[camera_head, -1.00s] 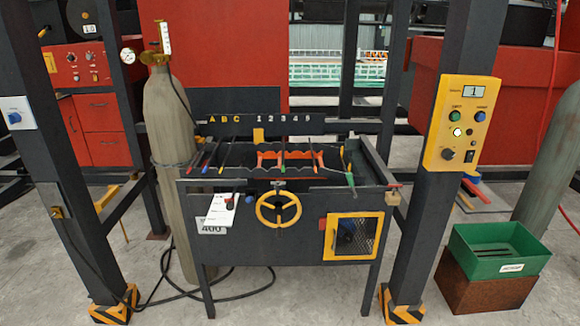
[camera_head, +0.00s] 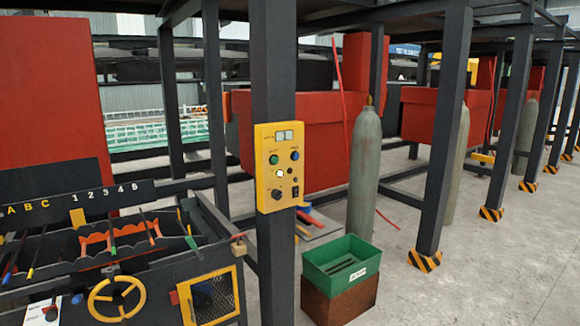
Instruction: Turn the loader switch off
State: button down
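A yellow control panel (camera_head: 281,205) is fixed to a dark post in the middle of the view. It has a small display (camera_head: 285,135) at the top, whose reading is too small to make out. Below are a green button (camera_head: 273,159), a blue button (camera_head: 295,156) and a pale lit button (camera_head: 280,174). A black knob (camera_head: 276,195) is at its lower left and a small black switch (camera_head: 295,192) at its lower right. I cannot tell which control is the loader switch, or its position. My gripper is not in view.
A dark rack with a yellow handwheel (camera_head: 117,299) and mesh door (camera_head: 212,300) stands at the lower left. A green bin (camera_head: 342,262) on a brown box (camera_head: 340,303) is right of the post. A grey gas cylinder (camera_head: 364,175) stands behind. Floor at the right is open.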

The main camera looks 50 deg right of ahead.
aim_at(277, 195)
jog(key=z, duration=4.25)
jog(key=i, duration=0.1)
jog(key=u, duration=2.8)
jog(key=k, duration=0.9)
jog(key=u, duration=0.15)
jog(key=i, duration=0.75)
